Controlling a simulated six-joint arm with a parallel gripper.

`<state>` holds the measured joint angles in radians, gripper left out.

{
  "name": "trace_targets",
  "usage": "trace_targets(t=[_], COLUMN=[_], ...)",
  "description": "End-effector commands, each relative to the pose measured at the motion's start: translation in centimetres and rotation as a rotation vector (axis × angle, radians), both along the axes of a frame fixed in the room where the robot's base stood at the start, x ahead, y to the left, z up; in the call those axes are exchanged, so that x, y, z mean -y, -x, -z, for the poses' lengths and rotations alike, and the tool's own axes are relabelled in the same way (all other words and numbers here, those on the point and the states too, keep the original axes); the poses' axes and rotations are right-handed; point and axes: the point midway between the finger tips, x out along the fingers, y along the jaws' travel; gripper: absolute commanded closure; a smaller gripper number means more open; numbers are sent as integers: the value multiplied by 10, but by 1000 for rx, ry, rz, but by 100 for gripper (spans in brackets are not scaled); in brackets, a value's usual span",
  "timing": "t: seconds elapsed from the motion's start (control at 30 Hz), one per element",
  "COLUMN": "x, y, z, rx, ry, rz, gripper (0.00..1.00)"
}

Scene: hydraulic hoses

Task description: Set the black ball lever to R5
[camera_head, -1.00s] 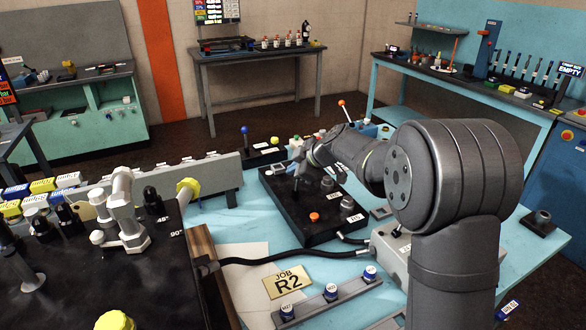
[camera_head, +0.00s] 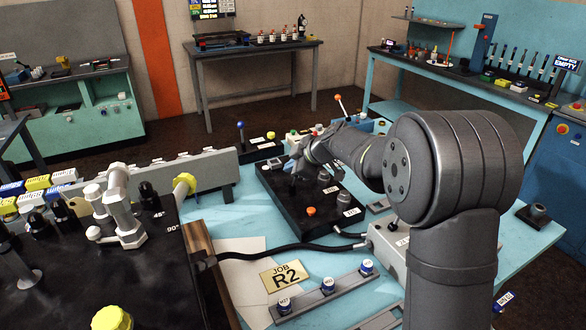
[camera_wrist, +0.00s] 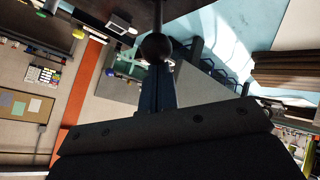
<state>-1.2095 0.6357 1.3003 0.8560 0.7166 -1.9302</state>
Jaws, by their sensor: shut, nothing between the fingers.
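The black ball lever shows in the wrist view as a dark round knob (camera_wrist: 156,47) on a thin rod that runs up to the picture's top edge. In the head view, the dark control box (camera_head: 280,214) lies on the light blue bench, and the lever is mostly hidden in shadow and by my gripper. My gripper (camera_head: 295,165) is low over the left part of this box. In the wrist view its fingers (camera_wrist: 157,82) are together and empty, their tips right at the ball. I cannot tell if they touch it. The lever's position marks are not readable.
An orange button (camera_head: 311,211) and grey knobs (camera_head: 351,198) share the box. A yellow card (camera_head: 284,276) reads JOB R2. A black hose (camera_head: 265,254) crosses the bench in front of the box.

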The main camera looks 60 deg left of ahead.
Motion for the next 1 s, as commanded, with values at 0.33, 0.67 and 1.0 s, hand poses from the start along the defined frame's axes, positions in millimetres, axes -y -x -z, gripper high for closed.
trace_targets(t=[0.33, 0.67, 1.0], x=[-13, 30, 61], y=[24, 16, 6], z=[-12, -50, -69], rx=[2, 0, 0], ry=[-2, -3, 0], rz=[-5, 3, 0], gripper=[100, 100, 100])
